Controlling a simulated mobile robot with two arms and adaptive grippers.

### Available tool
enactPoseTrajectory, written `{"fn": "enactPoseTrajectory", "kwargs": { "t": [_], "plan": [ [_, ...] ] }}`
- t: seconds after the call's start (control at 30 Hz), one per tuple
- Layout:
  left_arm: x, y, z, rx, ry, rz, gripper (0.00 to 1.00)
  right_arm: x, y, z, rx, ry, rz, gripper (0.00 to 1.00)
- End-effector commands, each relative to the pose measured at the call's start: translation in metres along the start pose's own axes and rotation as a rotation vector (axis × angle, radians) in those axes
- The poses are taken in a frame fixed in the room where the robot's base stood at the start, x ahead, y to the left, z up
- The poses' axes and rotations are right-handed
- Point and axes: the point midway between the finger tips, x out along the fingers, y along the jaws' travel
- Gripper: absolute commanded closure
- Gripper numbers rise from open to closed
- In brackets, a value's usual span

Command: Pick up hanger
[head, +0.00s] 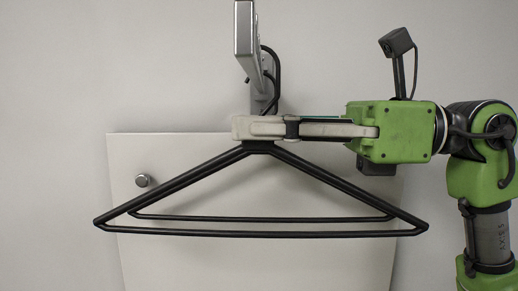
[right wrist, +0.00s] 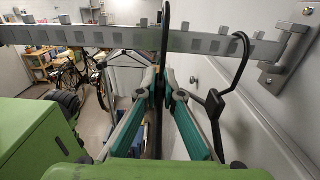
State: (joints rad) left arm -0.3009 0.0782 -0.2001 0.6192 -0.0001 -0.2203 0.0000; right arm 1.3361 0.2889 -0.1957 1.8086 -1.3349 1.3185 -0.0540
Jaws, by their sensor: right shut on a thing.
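A black hanger (head: 330,181) hangs in the middle of the head view, its long lower bar roughly level. My right gripper (head: 247,128) reaches in from the right and is shut on the hanger's neck, just under the metal rail. In the right wrist view, my right gripper's fingers (right wrist: 162,88) close on the dark hanger (right wrist: 158,90), whose hook (right wrist: 165,28) rises at the rail. The fingers hide much of the neck in the head view. My left gripper is not in view.
A notched metal rail (right wrist: 115,40) juts from the wall; its end (head: 243,40) shows in the head view. A second black hook (right wrist: 243,60), apparently another hanger's, is nearer the wall. A pale panel (head: 150,262) with a round knob (head: 142,181) stands behind.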

Motion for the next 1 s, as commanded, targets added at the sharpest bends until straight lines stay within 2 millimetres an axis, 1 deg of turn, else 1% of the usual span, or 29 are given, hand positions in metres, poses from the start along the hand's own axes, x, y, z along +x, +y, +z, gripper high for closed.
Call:
{"fn": "enactPoseTrajectory", "kwargs": {
  "t": [0.13, 0.2, 0.37, 0.5, 0.6, 0.7, 0.83, 1.0],
  "plan": [
    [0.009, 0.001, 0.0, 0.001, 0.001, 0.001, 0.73, 0.0, 0.0, 0.017, -0.004, 0.0, -0.002, 1.0],
    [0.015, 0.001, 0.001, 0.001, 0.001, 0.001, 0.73, -0.018, -0.002, 0.014, 0.001, 0.0, -0.007, 1.0],
    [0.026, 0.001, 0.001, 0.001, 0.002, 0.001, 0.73, -0.057, -0.002, 0.014, 0.0, -0.001, -0.007, 1.0],
    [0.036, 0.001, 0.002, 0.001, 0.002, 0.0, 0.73, -0.098, -0.001, 0.014, 0.0, -0.002, -0.007, 1.0],
    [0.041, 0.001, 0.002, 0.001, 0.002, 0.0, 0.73, -0.125, -0.001, 0.015, 0.0, -0.002, -0.006, 1.0],
    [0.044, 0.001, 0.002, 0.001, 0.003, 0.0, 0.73, -0.146, -0.001, 0.016, 0.0, -0.002, -0.004, 1.0],
    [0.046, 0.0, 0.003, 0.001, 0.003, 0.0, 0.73, -0.166, 0.0, 0.017, 0.0, -0.001, -0.002, 1.0],
    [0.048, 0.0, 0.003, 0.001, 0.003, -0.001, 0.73, -0.178, 0.0, 0.017, 0.0, 0.0, -0.001, 1.0]
  ]
}}
